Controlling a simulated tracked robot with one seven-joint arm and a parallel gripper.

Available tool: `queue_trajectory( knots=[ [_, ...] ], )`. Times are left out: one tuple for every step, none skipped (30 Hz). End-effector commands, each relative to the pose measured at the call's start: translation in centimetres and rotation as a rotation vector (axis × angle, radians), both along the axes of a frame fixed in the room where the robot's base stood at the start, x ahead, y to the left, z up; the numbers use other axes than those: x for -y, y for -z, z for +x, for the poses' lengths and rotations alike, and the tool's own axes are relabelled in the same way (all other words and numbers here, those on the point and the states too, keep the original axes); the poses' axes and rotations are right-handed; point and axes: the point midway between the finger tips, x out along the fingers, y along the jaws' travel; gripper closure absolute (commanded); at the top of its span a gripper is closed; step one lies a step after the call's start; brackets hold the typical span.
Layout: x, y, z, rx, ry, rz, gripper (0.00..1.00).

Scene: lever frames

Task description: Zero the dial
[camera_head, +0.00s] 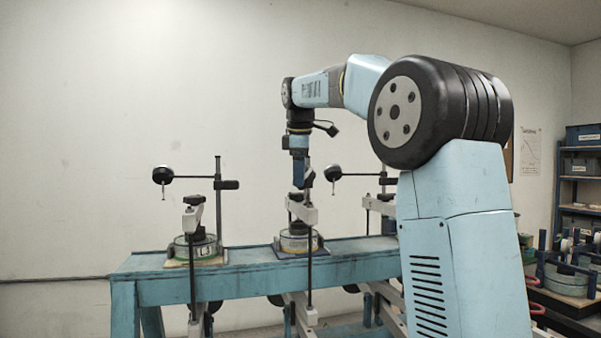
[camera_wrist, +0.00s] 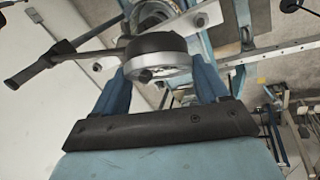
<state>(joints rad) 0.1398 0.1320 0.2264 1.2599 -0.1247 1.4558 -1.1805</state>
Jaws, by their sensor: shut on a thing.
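In the head view my gripper (camera_head: 299,182) points down over the middle station of the bench, just above its white lever arm. In the wrist view my gripper (camera_wrist: 157,88) has its two blue fingers on either side of a round black-topped dial (camera_wrist: 158,47) with a silver rim, shut on it. The dial's face is mostly hidden, so I cannot read a pointer. A dark rod runs left from it. In the head view the held dial is hidden or too small to make out. Other black dials hang on the left stand (camera_head: 162,175) and the right stand (camera_head: 333,173).
The blue bench (camera_head: 245,262) carries several lever frames with round drums, such as the left drum (camera_head: 196,246). Upright posts, like the left post (camera_head: 218,200), stand near my arm. A shelf (camera_head: 582,180) and equipment crowd the right.

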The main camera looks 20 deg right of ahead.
Motion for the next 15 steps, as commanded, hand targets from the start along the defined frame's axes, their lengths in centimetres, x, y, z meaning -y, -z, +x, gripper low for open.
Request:
queue_trajectory(
  knots=[
    [0.03,0.24,0.04,-0.006,0.001,0.001,0.56],
    [0.02,0.24,0.04,-0.006,0.000,0.001,0.56],
    [0.02,0.25,0.04,-0.006,0.000,0.001,0.56],
    [0.02,0.25,0.04,-0.006,0.000,0.001,0.56],
    [0.02,0.26,0.04,-0.007,0.000,0.001,0.56],
    [0.02,0.26,0.04,-0.007,0.000,0.001,0.22],
    [0.02,0.25,0.04,-0.007,0.000,0.001,0.19],
    [0.01,0.24,0.03,-0.006,0.000,0.001,0.17],
    [0.02,0.21,0.03,-0.006,0.000,0.001,0.13],
    [0.01,0.20,0.03,-0.005,0.000,0.002,0.10],
    [0.00,0.18,0.03,-0.005,0.000,0.002,0.07],
    [0.00,0.16,0.02,-0.005,0.000,0.002,0.03],
    [0.00,0.16,0.02,-0.005,0.000,0.002,0.00],
    [0.00,0.15,0.02,-0.004,0.000,0.001,0.00],
    [0.00,0.14,0.02,-0.004,0.000,0.001,0.00]
  ],
)
